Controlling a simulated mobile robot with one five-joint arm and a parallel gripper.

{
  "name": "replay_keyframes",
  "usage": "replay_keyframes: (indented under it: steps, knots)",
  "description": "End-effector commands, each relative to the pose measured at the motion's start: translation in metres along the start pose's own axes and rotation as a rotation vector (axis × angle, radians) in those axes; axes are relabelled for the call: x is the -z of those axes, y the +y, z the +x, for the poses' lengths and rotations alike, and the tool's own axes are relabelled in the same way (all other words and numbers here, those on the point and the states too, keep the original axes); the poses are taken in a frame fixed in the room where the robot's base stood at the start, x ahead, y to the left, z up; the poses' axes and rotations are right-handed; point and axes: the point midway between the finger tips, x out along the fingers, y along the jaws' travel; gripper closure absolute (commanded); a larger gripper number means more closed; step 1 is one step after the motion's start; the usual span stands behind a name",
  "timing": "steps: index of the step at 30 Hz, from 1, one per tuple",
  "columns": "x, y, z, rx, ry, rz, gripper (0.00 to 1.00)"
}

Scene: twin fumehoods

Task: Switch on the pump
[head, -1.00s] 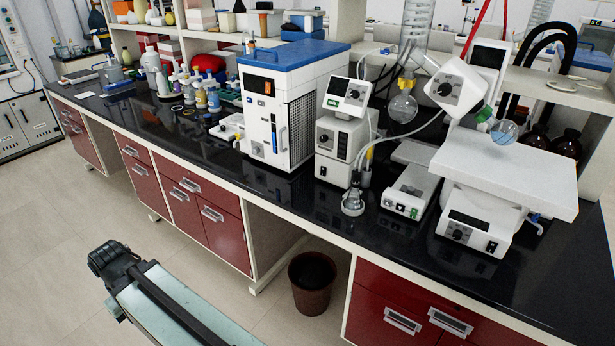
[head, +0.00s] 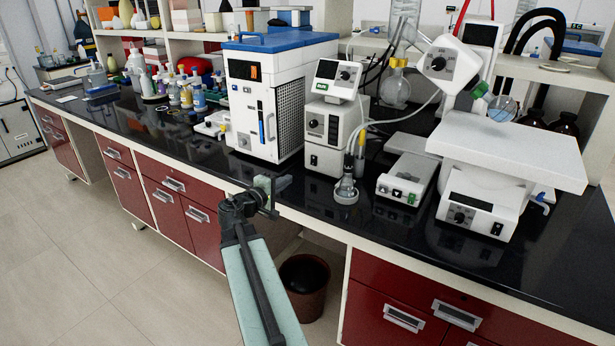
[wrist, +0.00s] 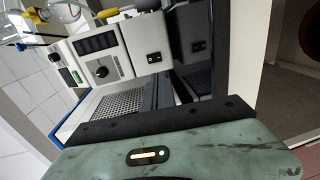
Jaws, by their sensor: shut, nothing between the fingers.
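The pump (head: 328,137) is a white boxy unit on the black bench, with a small controller (head: 337,79) on top showing a green label and a knob. A black rocker switch (head: 314,160) sits low on its front. In the wrist view the pump (wrist: 100,62) appears tilted, with its knob and the rocker switch (wrist: 154,57) facing me. I cannot tell the switch's position. My gripper (head: 270,192) is shut and empty, near the bench's front edge, left of the pump and apart from it.
A tall blue-topped white chiller (head: 268,100) stands left of the pump. A small flask (head: 346,190) stands before the pump's right side. A hotplate stirrer (head: 407,178) and a rotary evaporator base (head: 478,208) stand to the right. A bin (head: 304,285) is on the floor.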

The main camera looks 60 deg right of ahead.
Motion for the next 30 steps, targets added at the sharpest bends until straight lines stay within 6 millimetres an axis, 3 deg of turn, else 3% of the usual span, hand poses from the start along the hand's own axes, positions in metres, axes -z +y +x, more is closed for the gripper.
replay_keyframes:
  steps: [11,24,30]
  knots:
    - [0.001,0.001,0.007,0.0,-0.001,0.0,1.0]
    - [0.003,0.0,0.097,0.001,-0.001,0.0,1.0]
    - [0.003,0.0,0.128,0.002,0.001,0.001,1.0]
